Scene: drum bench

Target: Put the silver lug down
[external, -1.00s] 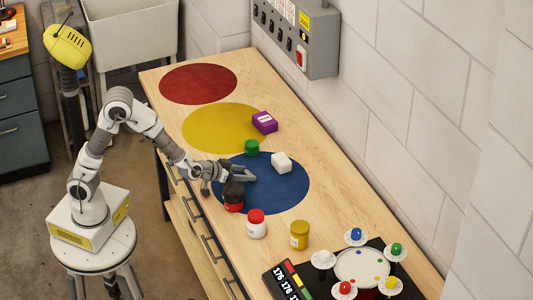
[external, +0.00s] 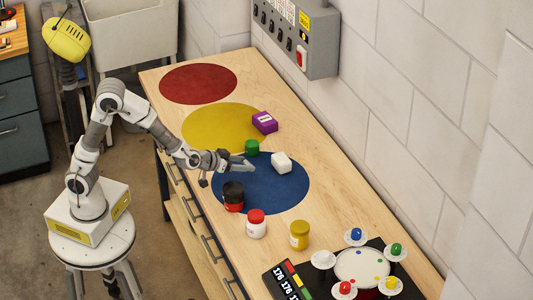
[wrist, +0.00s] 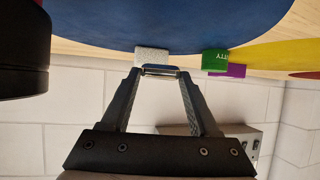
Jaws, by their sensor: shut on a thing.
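My gripper (external: 246,166) is above the blue circle (external: 285,195), left of the white block (external: 281,162). In the wrist view, my gripper (wrist: 160,71) is shut on the silver lug (wrist: 160,68), a small shiny metal piece held between the fingertips. The lug is too small to make out in the external view. The wrist picture is upside down, and the white block (wrist: 151,56) shows just beyond the lug there.
A black-and-red jar (external: 233,197) stands close to my gripper, with a red-lidded white jar (external: 256,224) and a yellow jar (external: 299,235) nearer. The red circle (external: 198,84) is bare.

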